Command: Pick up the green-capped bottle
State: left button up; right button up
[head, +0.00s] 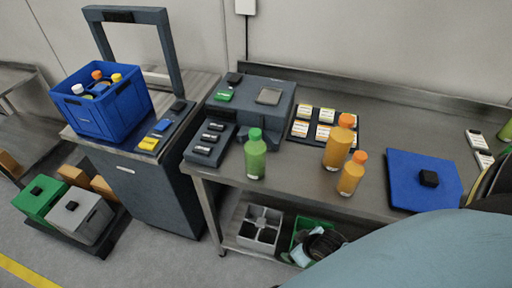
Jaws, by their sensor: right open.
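The green-capped bottle (255,155) stands upright on the steel table (300,182), near its left front corner. Its body is green and see-through. My right gripper (492,183) shows only in part at the right edge of the head view, behind my blue-grey arm. It is open, far to the right of the bottle and apart from it. My left gripper is out of view.
Two orange-capped bottles (338,146) (350,176) stand right of the green one. A dark machine (258,105) is behind it. A blue board (408,172) with a black block lies farther right. A blue crate (105,110) with bottles stands left.

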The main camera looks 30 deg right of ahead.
jog(key=w+a+r+n+t+y+p, duration=0.1)
jog(key=w+r+p, duration=0.1)
jog(key=r, duration=0.9)
jog(key=w+a+r+t+p, duration=0.1)
jog(key=w+r+t+p, duration=0.15)
jog(key=r, duration=0.75)
jog(key=t+y, duration=0.3)
send_near(263, 159)
jog(key=w, duration=0.1)
jog(key=shift+n, duration=0.4)
jog(key=b+x, duration=0.1)
jog(key=x, duration=0.6)
jog(key=shift+w+a+f, duration=0.2)
jog(key=shift+f, duration=0.15)
jog(key=shift+d+b+x, duration=0.1)
jog(key=shift+b+x, duration=0.05)
jog(key=shift+x, duration=1.15)
jog(key=shift+d+b+x, duration=0.15)
jog(key=shift+x, duration=1.15)
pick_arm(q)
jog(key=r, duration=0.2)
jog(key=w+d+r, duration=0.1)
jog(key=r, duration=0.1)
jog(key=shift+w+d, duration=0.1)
pick_arm(e)
jog(key=shift+s+f, duration=0.1)
jog(key=shift+f, duration=0.05)
jog(key=c, duration=1.4)
